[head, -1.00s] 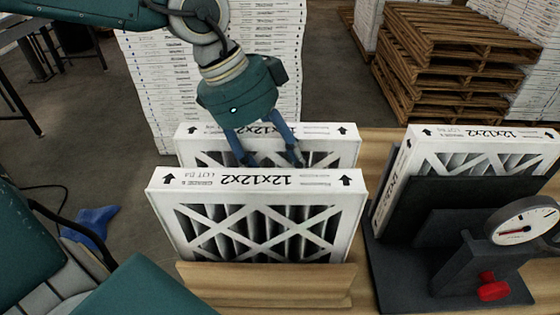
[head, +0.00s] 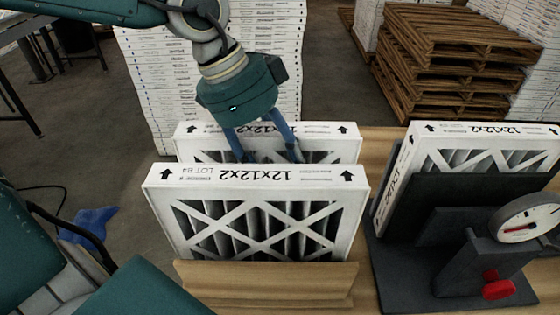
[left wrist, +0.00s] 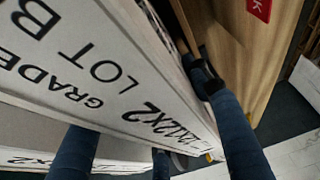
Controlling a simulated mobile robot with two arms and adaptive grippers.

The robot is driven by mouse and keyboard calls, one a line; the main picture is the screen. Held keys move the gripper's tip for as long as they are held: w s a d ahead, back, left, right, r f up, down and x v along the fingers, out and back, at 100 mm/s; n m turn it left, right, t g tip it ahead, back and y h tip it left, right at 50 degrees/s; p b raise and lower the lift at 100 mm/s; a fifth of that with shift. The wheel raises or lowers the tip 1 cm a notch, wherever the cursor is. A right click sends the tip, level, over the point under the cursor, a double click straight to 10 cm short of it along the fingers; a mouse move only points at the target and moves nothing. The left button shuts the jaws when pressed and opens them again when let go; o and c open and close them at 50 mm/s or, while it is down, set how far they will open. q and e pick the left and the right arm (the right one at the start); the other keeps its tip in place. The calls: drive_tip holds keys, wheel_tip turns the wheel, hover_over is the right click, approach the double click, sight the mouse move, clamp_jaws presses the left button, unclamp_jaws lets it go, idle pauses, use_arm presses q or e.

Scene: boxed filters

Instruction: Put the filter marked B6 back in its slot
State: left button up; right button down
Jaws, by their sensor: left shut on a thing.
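My left gripper (head: 268,152) is shut on the rear white-framed filter (head: 335,131) in the head view. Its fingers reach down near the middle of the frame, and the tips are hidden behind the front filter. The rear filter's lot mark is not readable there. The front filter (head: 255,176), marked LOT B4, stands upright in a wooden rack (head: 265,285) and hides most of the rear one. In the left wrist view, a filter frame (left wrist: 110,65) reads 12x12x2, GRADE and LOT B; the digit is cut off. My right gripper is not in view.
A dark fixture (head: 395,265) with a dial gauge (head: 525,226) and red knob (head: 498,286) stands at the right, with another filter (head: 480,130) upright in it. Stacked boxes (head: 140,90) and wooden pallets (head: 450,60) stand behind.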

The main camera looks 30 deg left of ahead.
use_arm(q)
drive_tip(key=o, duration=1.3)
drive_tip(key=shift+r+p, duration=1.95)
drive_tip(key=shift+r, duration=1.55)
drive_tip(key=o, duration=0.6)
